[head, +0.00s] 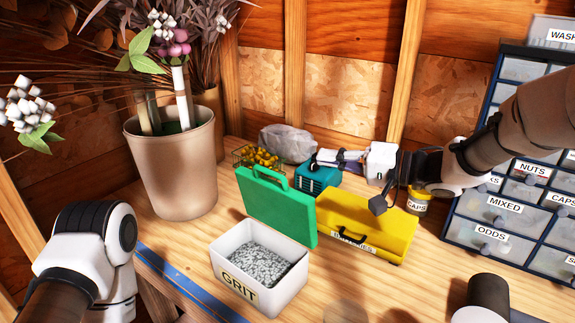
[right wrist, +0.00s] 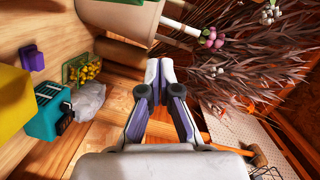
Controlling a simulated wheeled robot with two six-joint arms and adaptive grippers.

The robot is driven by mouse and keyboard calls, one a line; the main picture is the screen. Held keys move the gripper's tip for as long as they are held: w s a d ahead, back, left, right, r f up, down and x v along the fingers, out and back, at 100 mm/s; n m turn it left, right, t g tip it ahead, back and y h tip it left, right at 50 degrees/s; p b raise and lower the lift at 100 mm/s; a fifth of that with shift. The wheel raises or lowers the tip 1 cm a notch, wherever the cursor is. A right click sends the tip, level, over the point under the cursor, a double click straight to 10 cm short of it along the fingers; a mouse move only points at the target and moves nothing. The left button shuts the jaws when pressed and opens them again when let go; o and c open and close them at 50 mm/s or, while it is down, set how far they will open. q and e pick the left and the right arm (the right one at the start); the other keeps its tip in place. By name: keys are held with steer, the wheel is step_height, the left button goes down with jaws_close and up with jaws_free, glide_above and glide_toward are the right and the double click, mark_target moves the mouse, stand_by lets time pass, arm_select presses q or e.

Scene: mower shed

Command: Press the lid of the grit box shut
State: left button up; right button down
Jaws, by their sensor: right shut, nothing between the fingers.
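The grit box (head: 224,262) is a white box labelled GRIT, full of grey grit, on the wooden bench in the head view. Its green lid (head: 272,210) stands open and nearly upright along the back edge, with a handle on top. The box and lid do not show in that view. My left arm's links show at the left of the head view; its gripper does not.
A yellow case (head: 345,215) stands just right of the lid. A plant pot (head: 172,160) is at the left, a drawer cabinet (head: 500,212) at the right.

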mark_target(275, 201)
steer(key=a+p, duration=0.1)
steer(key=a, duration=0.2)
steer(key=a+f, duration=0.1)
steer(key=a, duration=0.1)
steer(key=a+f+p, duration=0.1)
steer(key=a, duration=0.2)
steer(key=shift+a+p, duration=0.3)
steer(key=shift+a, duration=0.05)
steer(key=shift+w+f, duration=0.1)
steer(key=shift+w, duration=0.1)
